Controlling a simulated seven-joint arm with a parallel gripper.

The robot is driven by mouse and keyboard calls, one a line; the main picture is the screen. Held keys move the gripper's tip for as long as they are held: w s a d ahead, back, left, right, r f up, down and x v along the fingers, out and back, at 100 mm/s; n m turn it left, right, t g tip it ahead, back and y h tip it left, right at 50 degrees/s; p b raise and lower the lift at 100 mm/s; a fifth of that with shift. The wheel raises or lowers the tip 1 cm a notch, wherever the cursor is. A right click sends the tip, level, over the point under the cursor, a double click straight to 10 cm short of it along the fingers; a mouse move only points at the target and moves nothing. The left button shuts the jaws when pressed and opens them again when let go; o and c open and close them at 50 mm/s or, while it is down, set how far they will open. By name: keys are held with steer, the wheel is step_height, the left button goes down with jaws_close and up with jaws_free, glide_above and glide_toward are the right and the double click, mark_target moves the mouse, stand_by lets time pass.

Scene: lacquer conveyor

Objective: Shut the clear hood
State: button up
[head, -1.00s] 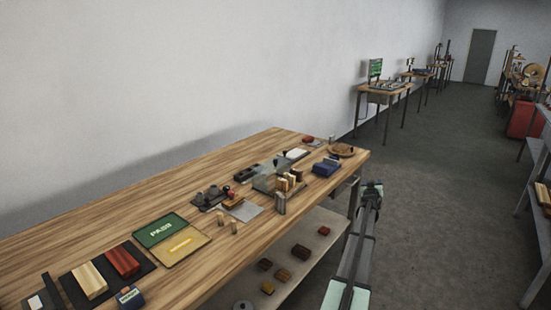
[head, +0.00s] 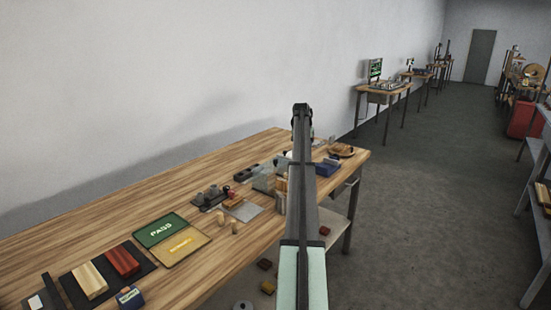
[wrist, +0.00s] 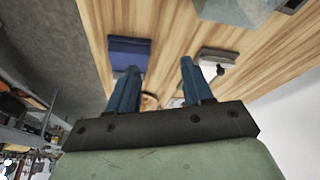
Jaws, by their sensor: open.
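The clear hood (head: 263,182) stands on the far half of the wooden bench in the head view, close left of my arm. It is see-through, and its right part is hidden behind the arm. A pale grey, translucent shape at the top edge of the wrist view, probably the hood (wrist: 238,8), is cut off by the frame. My gripper (wrist: 160,72) is open and empty, with its two blue fingers apart above the bench. In the head view my arm hides the fingers. I cannot tell the hood's exact angle.
A round wooden piece (head: 342,150) sits at the bench's far end. The green PASS mat (head: 160,230) is nearer. The left strip along the wall is clear.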

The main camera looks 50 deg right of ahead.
mark_target(275, 160)
steer(key=w+a+r+g+y, duration=0.1)
steer(key=w+a+r+y, duration=0.3)
steer(key=w+a+r, duration=0.55)
steer(key=shift+n, duration=0.4)
steer(key=f, duration=0.4)
steer(key=s+a+f, duration=0.1)
steer(key=f, duration=0.3)
steer(key=s+a+f, duration=0.1)
steer(key=f, duration=0.4)
steer(key=shift+a, duration=0.15)
jaws_close()
